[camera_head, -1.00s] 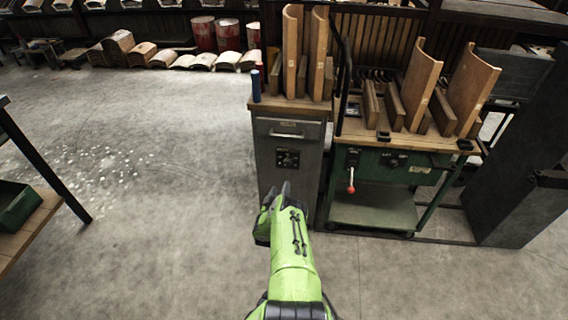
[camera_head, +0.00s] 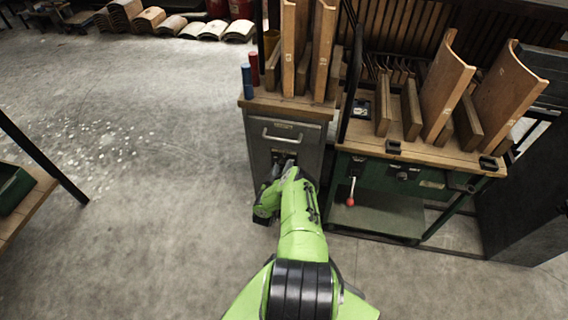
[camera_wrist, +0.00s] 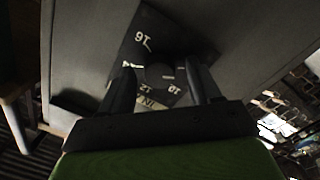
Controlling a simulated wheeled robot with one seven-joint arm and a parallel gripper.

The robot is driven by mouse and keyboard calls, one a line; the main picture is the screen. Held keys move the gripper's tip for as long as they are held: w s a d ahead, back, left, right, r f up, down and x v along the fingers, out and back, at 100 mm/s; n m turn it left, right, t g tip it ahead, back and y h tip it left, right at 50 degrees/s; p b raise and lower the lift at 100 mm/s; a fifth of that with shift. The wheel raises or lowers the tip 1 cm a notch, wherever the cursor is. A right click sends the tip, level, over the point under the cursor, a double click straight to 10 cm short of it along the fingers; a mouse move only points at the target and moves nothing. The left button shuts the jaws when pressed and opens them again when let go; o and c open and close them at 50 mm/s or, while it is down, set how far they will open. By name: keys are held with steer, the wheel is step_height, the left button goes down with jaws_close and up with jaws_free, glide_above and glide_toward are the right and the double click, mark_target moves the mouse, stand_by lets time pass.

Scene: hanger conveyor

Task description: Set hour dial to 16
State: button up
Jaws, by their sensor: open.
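The hour dial shows in the wrist view as a dark knob (camera_wrist: 160,73) on a black plate (camera_wrist: 140,35) with white markings. I cannot tell which number the knob points to. My gripper (camera_wrist: 162,66) is open, with one finger on each side of the knob; contact is not clear. In the head view my gripper (camera_head: 284,166) is at the front of the grey cabinet (camera_head: 262,148) and hides most of the dial plate.
The cabinet has a drawer handle (camera_head: 282,135) above my gripper. To the right stands a green workbench (camera_head: 400,180) with a red-knobbed lever (camera_head: 350,201) and curved wooden pieces (camera_head: 447,85). Open floor (camera_head: 150,150) lies to the left.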

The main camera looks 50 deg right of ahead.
steer(key=shift+a, duration=0.1)
steer(key=shift+c, duration=0.4)
steer(key=c, duration=1)
steer(key=shift+o, duration=0.2)
